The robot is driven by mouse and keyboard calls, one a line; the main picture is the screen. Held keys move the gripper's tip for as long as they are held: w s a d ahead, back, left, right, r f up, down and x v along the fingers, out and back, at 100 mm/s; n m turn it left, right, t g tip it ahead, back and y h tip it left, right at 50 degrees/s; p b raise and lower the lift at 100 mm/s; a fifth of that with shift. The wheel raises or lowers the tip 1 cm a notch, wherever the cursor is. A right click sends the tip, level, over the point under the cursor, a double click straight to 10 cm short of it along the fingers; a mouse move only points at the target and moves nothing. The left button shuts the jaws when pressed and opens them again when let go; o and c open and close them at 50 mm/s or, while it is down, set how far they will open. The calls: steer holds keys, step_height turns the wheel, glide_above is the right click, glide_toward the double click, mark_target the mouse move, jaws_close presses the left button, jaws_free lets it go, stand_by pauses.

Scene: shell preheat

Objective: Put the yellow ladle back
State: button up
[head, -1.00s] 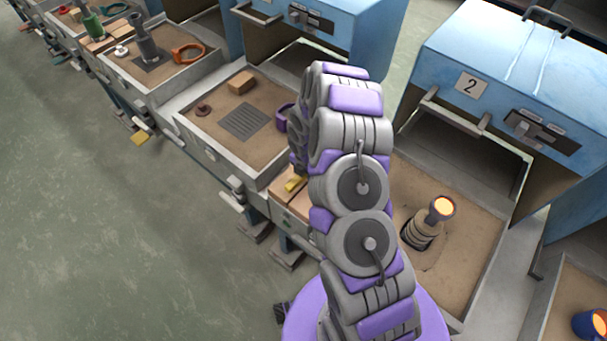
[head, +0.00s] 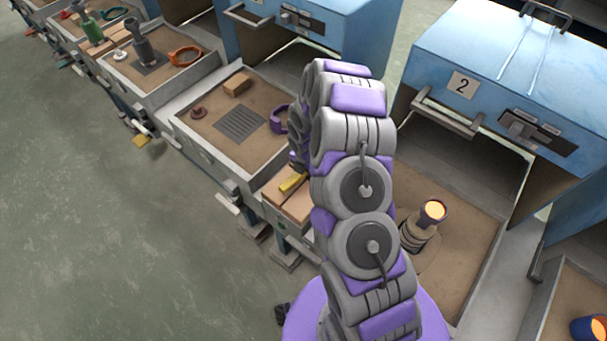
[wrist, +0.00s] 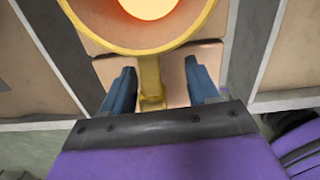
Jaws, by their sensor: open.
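The yellow ladle shows large in the wrist view; its round rim (wrist: 205,22) circles a glowing orange inside, cut off by the top edge. Its yellow handle (wrist: 150,78) runs down between the two blue fingers of my gripper (wrist: 160,75). The fingers stand apart on either side of the handle, with gaps visible on both sides. In the head view a yellow piece (head: 292,182), seemingly the ladle's handle, shows over wooden blocks (head: 276,193) beside my arm. My arm hides the ladle's bowl and my gripper there.
A sand tray (head: 190,128) with a grate, a brick (head: 237,84) and a purple ring (head: 279,118) lies left of my arm. On the right, a glowing-topped vessel (head: 433,212) stands in sand before blue furnace 2 (head: 480,60). The floor at left is clear.

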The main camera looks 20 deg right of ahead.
steer(key=a+r, duration=0.1)
steer(key=r, duration=0.1)
steer(key=a+r+p, duration=0.1)
steer(key=r, duration=0.2)
steer(key=a+r, duration=0.1)
steer(key=r, duration=0.2)
steer(key=shift+s+a+r+p, duration=0.1)
steer(key=shift+a+r+p, duration=0.15)
steer(key=shift+a+p, duration=0.05)
steer(key=shift+s+d+r, duration=0.1)
steer(key=shift+d+r, duration=0.85)
steer(key=shift+r, duration=0.2)
steer(key=shift+d+r, duration=0.2)
steer(key=shift+d, duration=0.1)
steer(key=s+a+r+m, duration=0.2)
steer(key=s+r+m, duration=0.35)
steer(key=r, duration=0.25)
steer(key=s+a+r+m, duration=0.35)
steer(key=s+r, duration=0.25)
steer(key=r, duration=0.3)
steer(key=s+d+r+m+g, duration=0.1)
steer(key=s+r+m, duration=0.3)
steer(key=s+m, duration=0.4)
steer(key=s+r+m+g, duration=0.1)
steer(key=s+r+m, duration=0.4)
steer(key=s, duration=1.1)
steer(key=m, duration=0.3)
steer(key=shift+s+d+r, duration=0.3)
steer(key=shift+s+d, duration=0.05)
steer(key=shift+d, duration=0.05)
